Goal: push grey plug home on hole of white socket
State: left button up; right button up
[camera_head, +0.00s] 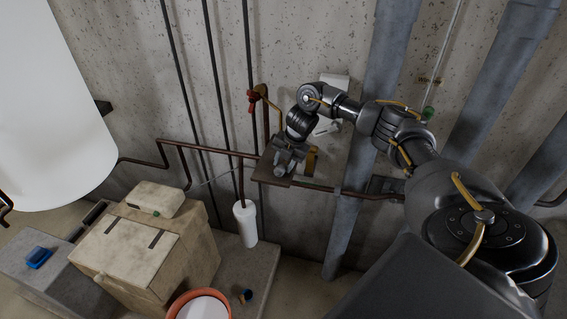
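My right arm comes in from the right, and my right gripper (285,162) is in front of the wall, low over a small brown shelf (272,174). The gripper is small and dark here, and I cannot tell whether its fingers are open or shut or hold anything. A small white piece (326,128) on the wall, partly behind my wrist, may be the white socket; its hole cannot be made out. I cannot make out the grey plug. My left gripper is not in view.
Brown pipes run along the wall, with a red valve (252,100) above the shelf. A white box (336,82) is on the wall above my wrist. A beige chest (140,250), a white cylinder (245,223) and an orange-rimmed bucket (199,293) are lower left. A large white tank (50,110) fills the upper left.

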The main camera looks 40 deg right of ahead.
jog(key=shift+w+f, duration=0.15)
jog(key=shift+f, duration=0.4)
jog(key=c, duration=0.7)
